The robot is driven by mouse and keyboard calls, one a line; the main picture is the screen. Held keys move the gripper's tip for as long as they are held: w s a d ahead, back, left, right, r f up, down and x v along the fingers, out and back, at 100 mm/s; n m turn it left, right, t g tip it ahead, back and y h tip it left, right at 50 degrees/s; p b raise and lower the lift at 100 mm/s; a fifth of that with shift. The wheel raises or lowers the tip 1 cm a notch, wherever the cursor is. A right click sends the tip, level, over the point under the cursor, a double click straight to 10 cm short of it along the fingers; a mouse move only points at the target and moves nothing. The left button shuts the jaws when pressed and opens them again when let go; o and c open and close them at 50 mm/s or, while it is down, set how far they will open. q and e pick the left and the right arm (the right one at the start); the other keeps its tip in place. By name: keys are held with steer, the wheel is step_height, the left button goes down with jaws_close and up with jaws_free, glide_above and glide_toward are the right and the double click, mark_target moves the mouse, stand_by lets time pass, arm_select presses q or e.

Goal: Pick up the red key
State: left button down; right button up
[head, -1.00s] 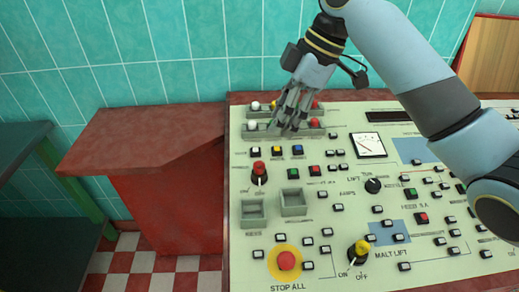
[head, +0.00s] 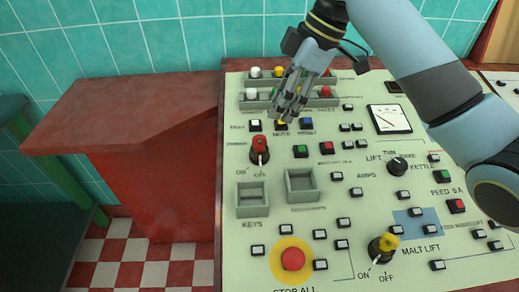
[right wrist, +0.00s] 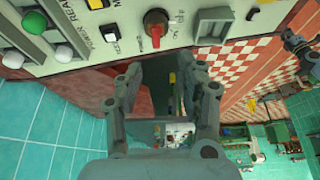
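The red key (head: 260,146) stands in a round switch marked ON and OFF on the left part of the cream control panel (head: 345,255). In the right wrist view the red key (right wrist: 156,28) shows at the top, just beyond my fingers. My right gripper (head: 289,112) hangs above the panel, above and slightly right of the key in the head view, over the row of square buttons. My left gripper is in neither view.
A yellow key switch (head: 382,246) and a big red stop button (head: 293,259) are near the panel's front. Two grey bins (head: 253,211) sit below the red key. Trays of coloured lamps (head: 257,105) line the back. A red side counter (head: 130,100) stands left.

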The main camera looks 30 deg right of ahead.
mark_target(260, 136)
steer(key=x, duration=1)
steer(key=shift+w+a+p, duration=0.1)
steer(key=shift+w+p, duration=0.25)
jaws_close()
